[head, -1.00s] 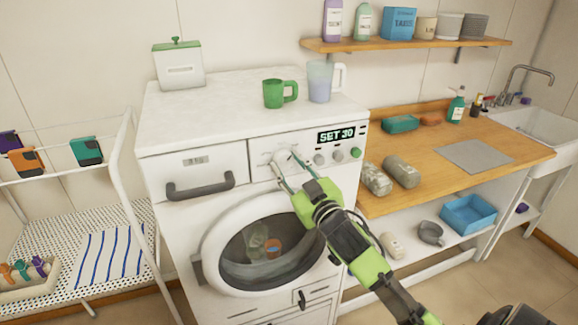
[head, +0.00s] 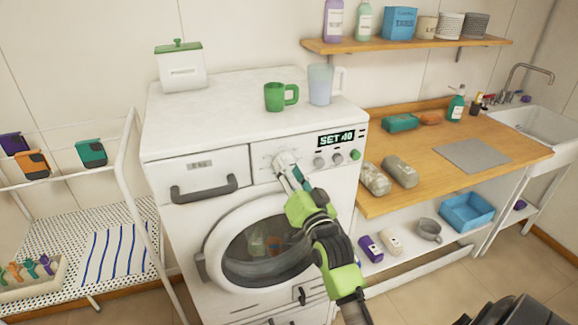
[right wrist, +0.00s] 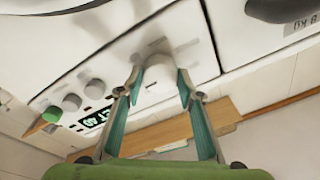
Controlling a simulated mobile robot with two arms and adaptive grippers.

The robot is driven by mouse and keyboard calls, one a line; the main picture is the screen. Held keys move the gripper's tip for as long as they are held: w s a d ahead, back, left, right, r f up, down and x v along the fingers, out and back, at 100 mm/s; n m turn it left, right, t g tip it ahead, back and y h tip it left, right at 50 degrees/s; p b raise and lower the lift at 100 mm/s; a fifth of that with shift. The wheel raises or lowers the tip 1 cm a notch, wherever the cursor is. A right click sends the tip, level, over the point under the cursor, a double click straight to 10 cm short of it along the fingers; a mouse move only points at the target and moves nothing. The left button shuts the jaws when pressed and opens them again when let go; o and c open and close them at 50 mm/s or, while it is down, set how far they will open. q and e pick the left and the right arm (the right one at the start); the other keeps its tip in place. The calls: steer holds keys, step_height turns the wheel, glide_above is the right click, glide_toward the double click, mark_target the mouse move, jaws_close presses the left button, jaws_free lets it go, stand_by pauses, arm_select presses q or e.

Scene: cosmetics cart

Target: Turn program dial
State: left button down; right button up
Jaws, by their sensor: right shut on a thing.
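The washing machine (head: 190,230) stands in the middle of the head view. Its white program dial (head: 284,160) sits on the control panel, right of the drawer. The display (head: 336,139) reads "SET 40". My right gripper (head: 292,170) is shut on the dial, and its arm comes up from below. In the right wrist view the two teal-lined fingers (right wrist: 155,88) stand on both sides of the round white dial (right wrist: 159,80). The fingers hide part of the dial in the head view. My left gripper is not in view.
Two small grey knobs (head: 319,162) and a green button (head: 355,155) sit right of the dial. The drawer handle (head: 205,189) sticks out at left. A green mug (head: 275,97) and a clear jug (head: 320,84) stand on top. A wooden counter (head: 450,180) adjoins at right.

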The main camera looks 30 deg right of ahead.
steer(key=shift+m+h+p, duration=0.3)
steer(key=shift+m+p, duration=0.05)
steer(key=shift+m, duration=0.65)
steer(key=o, duration=1.1)
steer(key=v, duration=1.2)
